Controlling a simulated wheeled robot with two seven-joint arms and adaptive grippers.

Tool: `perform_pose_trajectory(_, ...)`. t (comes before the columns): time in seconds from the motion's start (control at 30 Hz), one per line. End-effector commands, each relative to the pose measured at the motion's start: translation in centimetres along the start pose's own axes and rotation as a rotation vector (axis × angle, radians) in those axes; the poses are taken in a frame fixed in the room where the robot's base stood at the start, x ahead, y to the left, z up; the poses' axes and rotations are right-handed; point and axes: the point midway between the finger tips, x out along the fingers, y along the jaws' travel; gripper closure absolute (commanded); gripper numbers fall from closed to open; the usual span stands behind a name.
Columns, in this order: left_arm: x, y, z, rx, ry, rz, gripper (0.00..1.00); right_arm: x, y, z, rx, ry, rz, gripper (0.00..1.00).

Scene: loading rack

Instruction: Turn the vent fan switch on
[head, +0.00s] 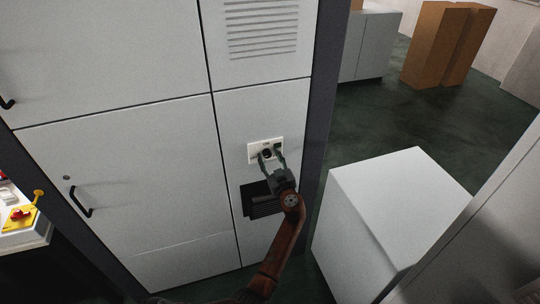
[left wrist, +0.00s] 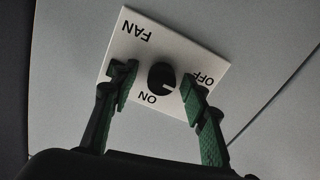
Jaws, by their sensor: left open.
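The vent fan switch is a round black knob (left wrist: 161,77) on a white plate (left wrist: 178,38) marked FAN, ON and OFF. The plate looks turned over in the left wrist view. The knob's pale mark points right, on the OFF side. In the head view the plate (head: 254,148) is on the grey cabinet front. My left gripper (head: 268,156) is open in front of it. In the left wrist view its green fingers (left wrist: 160,92) stand on either side of the knob, with gaps between. Whether the tips touch the plate is unclear. My right gripper is out of view.
A dark slotted panel (head: 246,193) is below the plate, partly behind my gripper. Cabinet doors (head: 130,180) with black handles are on the left. A yellow and red switch (head: 20,215) is at far left. A white box (head: 385,200) stands on the right.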

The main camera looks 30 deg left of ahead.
Motion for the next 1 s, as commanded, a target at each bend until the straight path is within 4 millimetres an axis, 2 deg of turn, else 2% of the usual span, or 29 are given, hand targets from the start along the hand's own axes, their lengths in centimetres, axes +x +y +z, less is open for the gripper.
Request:
perform_pose_trajectory(0.17, 0.09, -0.25, 0.04, 0.001, 0.0, -0.003, 0.58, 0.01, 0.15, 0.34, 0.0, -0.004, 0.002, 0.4)
perform_pose_trajectory(0.77, -0.04, 0.02, 0.09, 0.001, -0.001, 0.0, 1.0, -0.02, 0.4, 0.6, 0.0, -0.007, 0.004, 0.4)
perform_pose_trajectory(1.0, -0.05, 0.01, 0.16, 0.019, -0.001, 0.0, 1.0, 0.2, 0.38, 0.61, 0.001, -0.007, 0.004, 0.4)
